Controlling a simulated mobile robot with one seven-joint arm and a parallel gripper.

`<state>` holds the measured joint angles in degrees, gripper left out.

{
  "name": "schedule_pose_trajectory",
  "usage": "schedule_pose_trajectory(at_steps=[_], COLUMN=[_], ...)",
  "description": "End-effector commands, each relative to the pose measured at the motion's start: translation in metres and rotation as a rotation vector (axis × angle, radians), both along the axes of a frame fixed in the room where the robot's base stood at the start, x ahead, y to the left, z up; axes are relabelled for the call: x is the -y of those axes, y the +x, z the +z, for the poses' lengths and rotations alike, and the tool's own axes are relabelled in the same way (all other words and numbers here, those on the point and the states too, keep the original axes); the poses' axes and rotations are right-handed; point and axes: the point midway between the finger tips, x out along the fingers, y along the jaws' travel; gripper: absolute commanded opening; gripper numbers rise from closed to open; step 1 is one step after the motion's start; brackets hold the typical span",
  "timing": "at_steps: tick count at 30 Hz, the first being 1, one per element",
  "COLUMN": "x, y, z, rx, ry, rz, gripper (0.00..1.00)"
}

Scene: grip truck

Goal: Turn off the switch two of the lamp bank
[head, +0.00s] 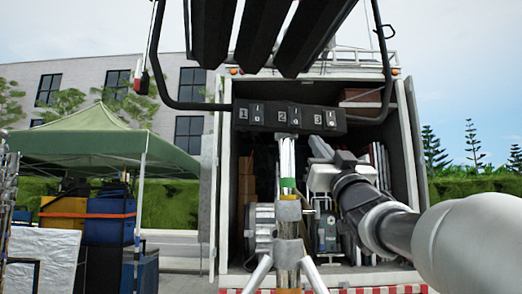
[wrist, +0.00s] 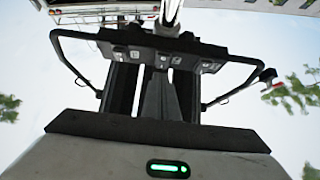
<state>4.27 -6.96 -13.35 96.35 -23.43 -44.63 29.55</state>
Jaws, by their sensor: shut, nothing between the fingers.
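The lamp bank's black switch box (head: 290,117) sits at the top of a metal stand, below the long dark lamp heads (head: 262,38). It carries switches marked 1, 2 and 3; switch two (head: 295,115) is in the middle. The switch positions are too small to tell. My gripper (head: 318,146) is shut and empty, just below and right of switch two in the head view, apart from the box as far as I can tell. The wrist view, upside down, shows the box (wrist: 205,66) ahead of my grey fingers (wrist: 158,84), which point at its middle.
The stand's pole (head: 287,165) rises below the box. A black tubular frame (head: 386,70) surrounds the lamp heads. An open truck (head: 407,150) with stowed gear is behind. A green canopy (head: 95,140) and covered crates are at left.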

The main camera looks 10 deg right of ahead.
Motion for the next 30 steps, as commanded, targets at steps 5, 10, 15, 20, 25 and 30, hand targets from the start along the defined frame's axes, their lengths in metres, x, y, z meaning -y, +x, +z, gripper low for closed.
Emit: schedule_pose_trajectory(at_steps=[5, 10, 15, 20, 25, 30], x=[0.001, 0.001, 0.001, 0.001, 0.001, 0.007], y=[-0.011, -0.013, -0.013, -0.013, -0.012, -0.009], z=[-0.015, -0.017, -0.017, -0.017, -0.018, -0.057], rx=[0.0, 0.0, 0.0, 0.0, -0.013, -0.224], ry=[0.0, 0.0, 0.0, 0.0, 0.005, 0.079], rz=[0.0, 0.0, 0.0, 0.0, -0.005, -0.072], gripper=[0.0, 0.0, 0.0, 0.0, 0.0, 0.0])
